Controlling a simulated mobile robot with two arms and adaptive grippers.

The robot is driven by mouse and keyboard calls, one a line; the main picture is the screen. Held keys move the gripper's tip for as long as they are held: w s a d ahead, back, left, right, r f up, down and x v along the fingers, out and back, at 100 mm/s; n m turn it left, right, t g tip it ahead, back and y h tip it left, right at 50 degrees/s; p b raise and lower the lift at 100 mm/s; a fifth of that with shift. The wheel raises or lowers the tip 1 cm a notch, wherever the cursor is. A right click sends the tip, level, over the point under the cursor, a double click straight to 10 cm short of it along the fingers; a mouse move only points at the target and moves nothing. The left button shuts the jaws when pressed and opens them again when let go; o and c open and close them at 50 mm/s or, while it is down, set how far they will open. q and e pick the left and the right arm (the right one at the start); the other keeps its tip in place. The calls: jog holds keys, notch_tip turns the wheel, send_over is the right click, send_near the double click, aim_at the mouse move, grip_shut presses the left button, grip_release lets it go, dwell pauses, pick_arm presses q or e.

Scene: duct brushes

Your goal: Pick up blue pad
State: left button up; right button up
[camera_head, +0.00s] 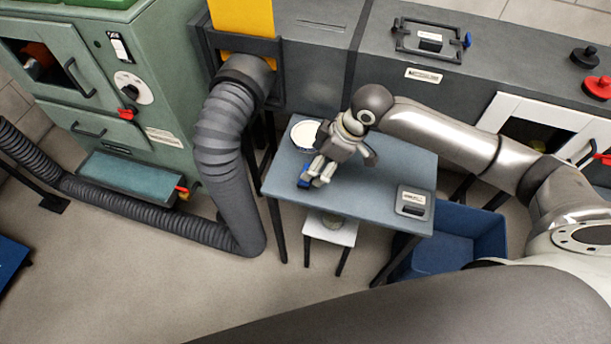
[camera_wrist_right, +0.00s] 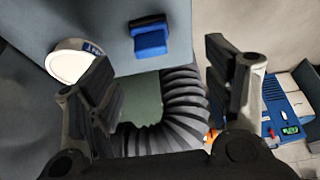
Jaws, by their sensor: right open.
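The blue pad (camera_head: 304,178) is a small blue block near the left front edge of the grey-blue table (camera_head: 378,190). It is partly hidden by my right gripper (camera_head: 316,174) in the head view. In the right wrist view the blue pad (camera_wrist_right: 150,38) lies near the table edge, with a darker side. My right gripper is open and empty above the table, close to the pad. In the wrist view its fingers (camera_wrist_right: 165,85) stand wide apart, and the pad appears beyond them, towards the top. My left gripper is not in view.
A round white-topped container (camera_head: 306,133) stands behind the gripper. A grey labelled box (camera_head: 413,202) sits at the table's right. A ribbed duct hose (camera_head: 222,150) runs past the left edge. A blue bin (camera_head: 455,240) and a white stool (camera_head: 331,229) are low down.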

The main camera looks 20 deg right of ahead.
aim_at(302, 184)
jog(key=x, duration=0.4)
jog(key=shift+w+d+f, duration=0.2)
jog(key=shift+w+f, duration=0.1)
jog(key=shift+p+x, duration=0.35)
jog(key=shift+x, duration=2.4)
jog(key=shift+w+d, duration=0.2)
jog(key=shift+c, duration=0.2)
jog(key=c, duration=1.1)
jog(key=shift+r, duration=0.1)
